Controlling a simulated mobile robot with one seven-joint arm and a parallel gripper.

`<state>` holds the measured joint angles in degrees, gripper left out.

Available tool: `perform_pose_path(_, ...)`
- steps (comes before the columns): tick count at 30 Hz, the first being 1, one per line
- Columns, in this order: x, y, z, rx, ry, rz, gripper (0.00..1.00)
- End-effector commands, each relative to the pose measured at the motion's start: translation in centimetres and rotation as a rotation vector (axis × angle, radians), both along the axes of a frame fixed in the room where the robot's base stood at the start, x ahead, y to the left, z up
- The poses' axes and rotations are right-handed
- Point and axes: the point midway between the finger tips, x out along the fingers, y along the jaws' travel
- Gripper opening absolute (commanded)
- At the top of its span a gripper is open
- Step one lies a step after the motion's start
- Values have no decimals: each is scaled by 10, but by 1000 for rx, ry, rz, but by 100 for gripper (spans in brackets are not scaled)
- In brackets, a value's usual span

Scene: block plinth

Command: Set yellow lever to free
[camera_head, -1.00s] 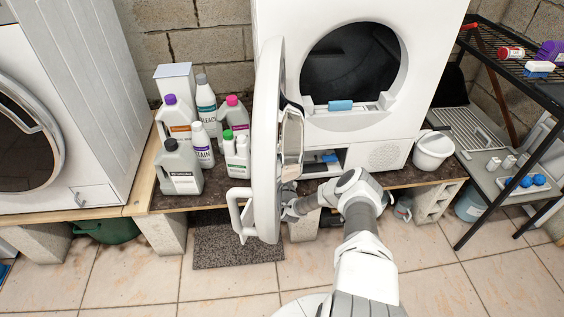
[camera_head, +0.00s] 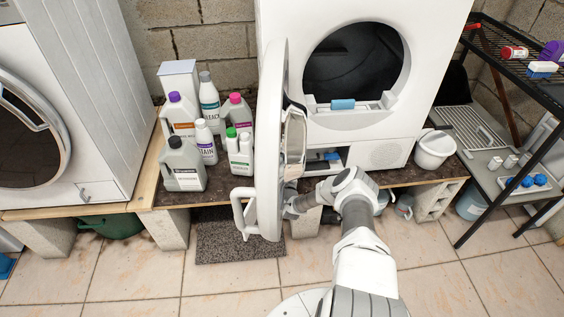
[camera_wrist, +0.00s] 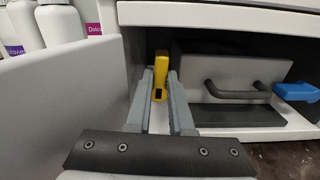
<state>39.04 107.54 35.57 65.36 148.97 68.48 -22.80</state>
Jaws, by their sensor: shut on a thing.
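The yellow lever (camera_wrist: 161,72) stands upright inside the low open compartment of the white machine (camera_wrist: 215,14), near its left side in the wrist view. My gripper (camera_wrist: 160,82) is shut on the lever, with one grey finger on each side of it. The lever's top shows above the fingertips. In the head view, the machine's open door hides the lever and my fingertips; only my wrist (camera_head: 300,203) shows beside the door's lower edge.
The open round door (camera_head: 270,150) stands close left of my arm. A dark handle (camera_wrist: 238,92) and a blue lever (camera_wrist: 295,92) are right of my gripper. Several bottles (camera_head: 205,135) stand left of the door, and a white bucket (camera_head: 434,150) stands at right.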

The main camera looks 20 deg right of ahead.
Motion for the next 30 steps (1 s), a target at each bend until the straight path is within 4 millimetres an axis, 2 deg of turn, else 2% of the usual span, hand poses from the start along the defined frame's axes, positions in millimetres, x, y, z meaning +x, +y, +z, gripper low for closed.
perform_pose_path(2, -1, 1, -2, 2, 3, 1, 0)
perform_pose_path(3, -1, 1, -2, 2, 3, 1, 27)
perform_pose_path(7, -1, 1, -1, 1, 2, 1, 50)
perform_pose_path(21, 1, 2, 0, 16, -5, 5, 50)
perform_pose_path(26, 0, 0, -1, 104, -31, 5, 50)
perform_pose_path(30, -1, -2, -3, 242, -70, 5, 50)
